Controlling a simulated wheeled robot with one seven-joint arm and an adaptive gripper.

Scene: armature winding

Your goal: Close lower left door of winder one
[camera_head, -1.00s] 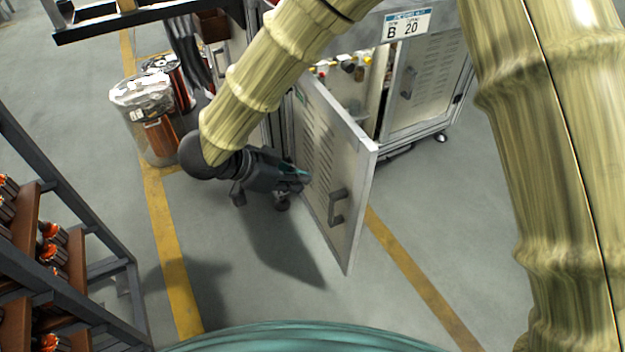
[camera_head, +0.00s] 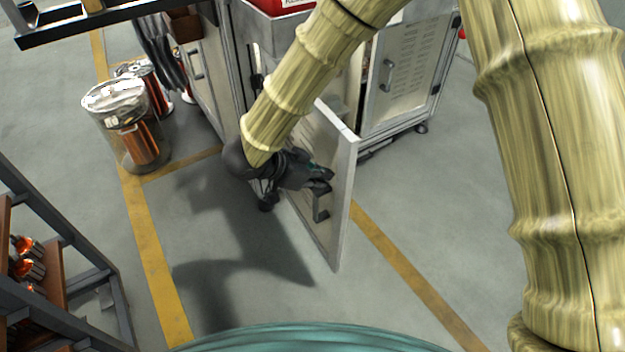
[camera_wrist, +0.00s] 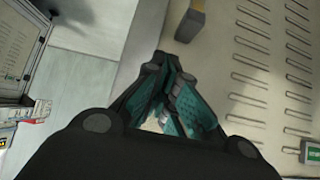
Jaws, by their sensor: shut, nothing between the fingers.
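The lower left door (camera_head: 341,190) of the winder stands open, swung out from the cabinet toward me. Its dark handle (camera_head: 320,207) is on the outer face near the free edge. My gripper (camera_head: 326,180) is at the left of the door, by its outer face and just above the handle. In the wrist view the door's louvred face (camera_wrist: 262,70) fills the right side, with the handle (camera_wrist: 190,22) at the top. My gripper's teal-padded fingers (camera_wrist: 180,105) are together with nothing between them. I cannot tell whether the fingertips touch the door.
The winder's right door (camera_head: 403,65) is shut. A clear bin of copper wire (camera_head: 125,120) stands on the floor at left. A rack of parts (camera_head: 60,255) is at lower left. Floor with yellow lines (camera_head: 420,285) is clear right of the door.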

